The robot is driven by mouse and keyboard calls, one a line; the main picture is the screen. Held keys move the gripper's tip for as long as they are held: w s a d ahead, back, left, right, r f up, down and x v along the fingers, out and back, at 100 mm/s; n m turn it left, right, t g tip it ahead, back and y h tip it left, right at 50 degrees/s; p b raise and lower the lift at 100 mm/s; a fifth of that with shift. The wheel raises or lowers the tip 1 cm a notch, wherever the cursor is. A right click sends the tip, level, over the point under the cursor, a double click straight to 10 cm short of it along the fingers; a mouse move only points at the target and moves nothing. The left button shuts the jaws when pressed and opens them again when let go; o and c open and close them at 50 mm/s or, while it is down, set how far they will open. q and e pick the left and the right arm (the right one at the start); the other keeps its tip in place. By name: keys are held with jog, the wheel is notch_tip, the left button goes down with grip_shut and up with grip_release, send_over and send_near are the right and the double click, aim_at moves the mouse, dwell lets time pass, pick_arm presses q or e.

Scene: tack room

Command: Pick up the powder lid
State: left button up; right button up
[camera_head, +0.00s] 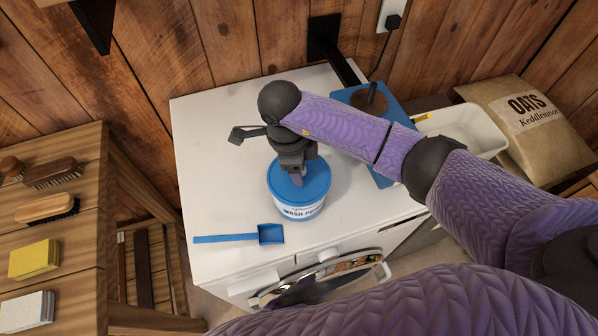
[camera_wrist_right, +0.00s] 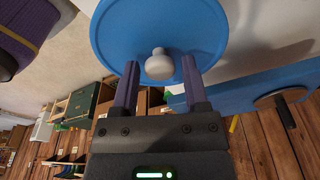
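The powder lid (camera_head: 318,178) is a round blue disc on top of the wash powder tub (camera_head: 298,210), which stands on the white machine top. It fills the upper middle of the right wrist view (camera_wrist_right: 115,40), with a pale knob (camera_wrist_right: 159,66) at its centre. My right gripper (camera_head: 296,178) is above the lid, pointing down at it. In the right wrist view its two purple fingers (camera_wrist_right: 159,75) stand on either side of the knob, with a gap on each side. In the head view the gripper hides the knob. My left gripper is not in view.
A blue scoop (camera_head: 268,234) lies front left of the tub on the white machine top (camera_head: 215,135). A blue board (camera_head: 380,178) and a white tray (camera_head: 485,130) are to the right, beside an oats sack (camera_head: 540,125). A wooden shelf (camera_head: 85,235) with brushes stands left.

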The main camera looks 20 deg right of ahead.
grip_shut()
jog(key=shift+r, duration=0.35)
notch_tip(320, 180, up, 14)
jog(key=p, duration=0.4)
jog(key=shift+r+p, duration=0.2)
jog(key=shift+p, duration=0.2)
